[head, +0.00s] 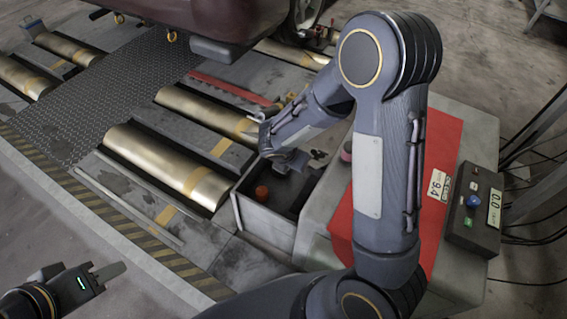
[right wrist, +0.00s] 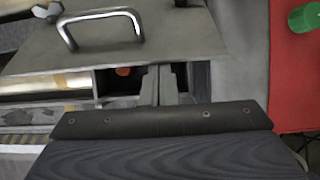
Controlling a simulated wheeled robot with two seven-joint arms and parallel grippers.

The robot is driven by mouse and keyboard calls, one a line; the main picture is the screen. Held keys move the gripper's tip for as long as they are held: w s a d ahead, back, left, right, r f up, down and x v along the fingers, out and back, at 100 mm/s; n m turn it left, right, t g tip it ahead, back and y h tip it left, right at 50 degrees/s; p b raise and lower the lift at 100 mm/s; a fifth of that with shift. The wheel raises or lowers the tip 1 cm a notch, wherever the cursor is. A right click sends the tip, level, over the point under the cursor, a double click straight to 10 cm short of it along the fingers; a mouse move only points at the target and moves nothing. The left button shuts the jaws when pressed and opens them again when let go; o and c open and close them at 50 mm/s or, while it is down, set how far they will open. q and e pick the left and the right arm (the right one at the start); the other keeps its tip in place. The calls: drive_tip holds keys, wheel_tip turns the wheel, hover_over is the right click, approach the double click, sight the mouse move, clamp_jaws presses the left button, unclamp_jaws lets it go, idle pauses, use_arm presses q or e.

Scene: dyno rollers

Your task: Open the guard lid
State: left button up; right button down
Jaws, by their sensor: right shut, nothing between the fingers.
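The guard lid (right wrist: 180,38) is a grey plate with a bright bar handle (right wrist: 98,20) and a wing knob, seen in the right wrist view. It stands raised off the grey box (head: 265,224), whose dark inside shows in the head view. A red-orange round part (head: 262,192) sits inside. My right gripper (right wrist: 160,80) is shut and empty, its fingertips at the lid's lower edge; I cannot tell if they touch it. In the head view it (head: 285,156) is over the box opening, partly hidden by my arm. My left gripper (head: 108,272) is low at the left, away from the box.
Brass rollers (head: 170,165) lie in the floor left of the box. A red panel (head: 445,145) and a control box (head: 474,210) with a blue knob and displays are at right. A vehicle (head: 210,15) stands at the top. Cables hang at the far right.

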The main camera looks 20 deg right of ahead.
drive_tip(key=w+d+r+g+y+p, duration=0.2)
drive_tip(key=w+d+r+p, duration=0.8)
drive_tip(key=p, duration=1.3)
drive_tip(key=shift+d+g+y+p, duration=0.35)
drive_tip(key=shift+d+y, duration=0.25)
drive_tip(key=shift+d, duration=0.8)
